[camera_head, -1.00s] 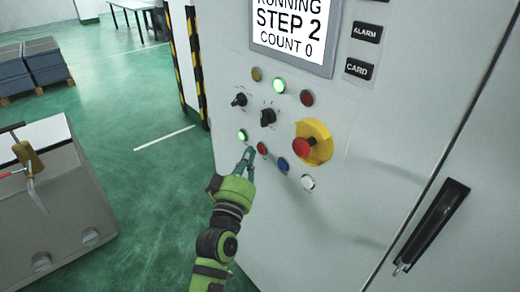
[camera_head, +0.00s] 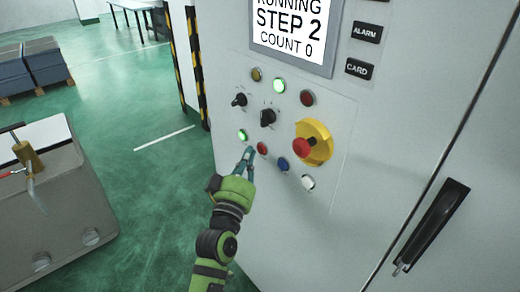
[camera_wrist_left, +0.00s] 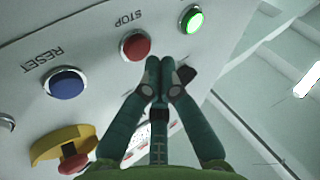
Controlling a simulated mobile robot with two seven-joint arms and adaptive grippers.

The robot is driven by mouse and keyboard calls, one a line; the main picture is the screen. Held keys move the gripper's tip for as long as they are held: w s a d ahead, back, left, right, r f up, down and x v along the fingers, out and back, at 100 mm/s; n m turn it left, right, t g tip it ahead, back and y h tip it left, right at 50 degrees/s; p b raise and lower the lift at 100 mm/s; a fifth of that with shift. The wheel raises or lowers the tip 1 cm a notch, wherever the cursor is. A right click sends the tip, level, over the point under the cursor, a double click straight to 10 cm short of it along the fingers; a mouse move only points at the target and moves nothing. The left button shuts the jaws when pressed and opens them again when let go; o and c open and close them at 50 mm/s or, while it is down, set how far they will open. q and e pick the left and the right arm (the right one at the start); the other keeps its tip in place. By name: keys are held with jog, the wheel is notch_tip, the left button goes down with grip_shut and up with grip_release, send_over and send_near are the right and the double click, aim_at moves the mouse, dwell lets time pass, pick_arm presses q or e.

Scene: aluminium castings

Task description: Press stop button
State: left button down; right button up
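The red stop button (camera_head: 262,148) is in the lower row of the grey cabinet's control panel. In the left wrist view the red button (camera_wrist_left: 135,46) sits beside the label STOP, to the upper left of my fingertips. My left gripper (camera_head: 248,154) is just left of and slightly below the button in the head view. In the wrist view my left gripper (camera_wrist_left: 160,66) has its fingertips together, with nothing between them. The button's face is uncovered, and I see no contact with it. My right gripper is not in view.
A lit green button (camera_head: 242,135) is on one side of the stop button, a blue button (camera_head: 283,164) on the other. A red emergency stop (camera_head: 304,146) on a yellow base stands out further right. The screen (camera_head: 291,35) reads RUNNING, STEP 2, COUNT 0.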

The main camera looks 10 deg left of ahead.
pick_arm(q)
jog(key=shift+w+d, duration=0.3)
jog(key=shift+w, duration=0.05)
jog(key=shift+w+d+r, duration=0.2)
jog(key=shift+w+d, duration=0.15)
jog(key=shift+w, duration=0.1)
dwell(0.9)
jog(key=shift+s+a+p, duration=0.35)
jog(key=shift+s+p, duration=0.15)
jog(key=shift+p, duration=0.2)
jog(key=shift+s+a, duration=0.1)
jog(key=shift+s, duration=0.15)
jog(key=shift+a, duration=0.1)
jog(key=s+a+p, duration=0.1)
jog(key=s, duration=0.1)
jog(key=s+a, duration=0.2)
jog(key=shift+p, duration=0.35)
